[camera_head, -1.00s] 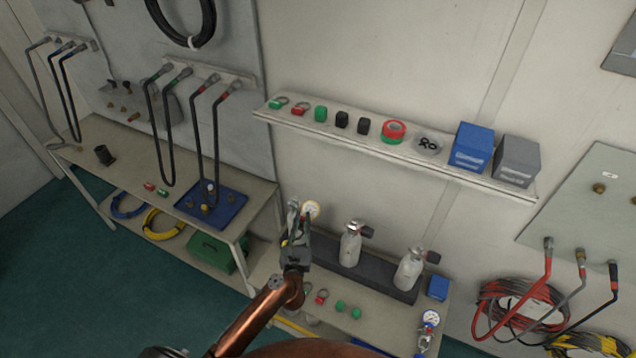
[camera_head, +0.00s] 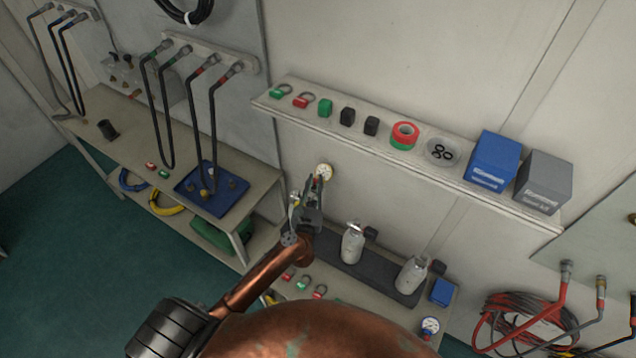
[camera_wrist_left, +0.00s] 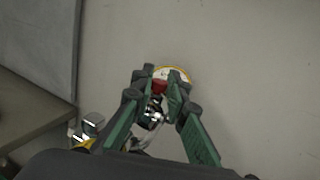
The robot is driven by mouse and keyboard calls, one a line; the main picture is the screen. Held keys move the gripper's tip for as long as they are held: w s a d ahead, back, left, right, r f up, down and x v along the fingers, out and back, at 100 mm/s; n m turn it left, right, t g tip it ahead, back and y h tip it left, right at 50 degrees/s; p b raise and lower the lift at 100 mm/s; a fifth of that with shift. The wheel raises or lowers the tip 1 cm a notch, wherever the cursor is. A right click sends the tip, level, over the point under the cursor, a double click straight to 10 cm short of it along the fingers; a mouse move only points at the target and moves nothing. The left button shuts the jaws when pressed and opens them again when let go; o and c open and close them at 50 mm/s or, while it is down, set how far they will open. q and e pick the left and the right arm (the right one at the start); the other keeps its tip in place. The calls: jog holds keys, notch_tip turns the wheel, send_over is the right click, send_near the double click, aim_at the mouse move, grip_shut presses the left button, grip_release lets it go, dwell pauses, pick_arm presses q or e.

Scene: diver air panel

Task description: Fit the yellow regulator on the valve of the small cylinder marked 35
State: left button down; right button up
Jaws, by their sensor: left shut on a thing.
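My left gripper (camera_head: 317,184) is shut on the yellow regulator, whose yellow-rimmed gauge (camera_head: 325,171) shows just past the fingertips. In the left wrist view the gauge (camera_wrist_left: 172,74) sits beyond the fingers (camera_wrist_left: 160,88), with red and chrome parts between them. A chrome and yellow part (camera_wrist_left: 88,128) shows left of the fingers; the rest is hidden. Two small pale cylinders, a left one (camera_head: 352,246) and a right one (camera_head: 411,276), stand in a dark rack below and right of the gripper. Their marks are not legible. The regulator is apart from both valves. My right gripper is not in view.
A wall shelf (camera_head: 400,160) with caps, tape and boxes runs above the cylinders. A bench (camera_head: 140,140) with a blue tray (camera_head: 228,197) stands left. Wall behind the gripper is bare.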

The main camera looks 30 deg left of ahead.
pick_arm(q)
jog(key=shift+w+a+r, duration=0.1)
jog(key=shift+a, duration=0.6)
jog(key=a, duration=0.4)
jog(key=shift+w, duration=0.1)
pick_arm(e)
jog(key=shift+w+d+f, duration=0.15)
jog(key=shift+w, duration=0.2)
pick_arm(q)
jog(key=shift+f+b, duration=0.35)
jog(key=shift+f, duration=0.05)
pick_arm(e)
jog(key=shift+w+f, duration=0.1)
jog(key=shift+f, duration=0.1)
pick_arm(q)
jog(key=shift+f, duration=0.3)
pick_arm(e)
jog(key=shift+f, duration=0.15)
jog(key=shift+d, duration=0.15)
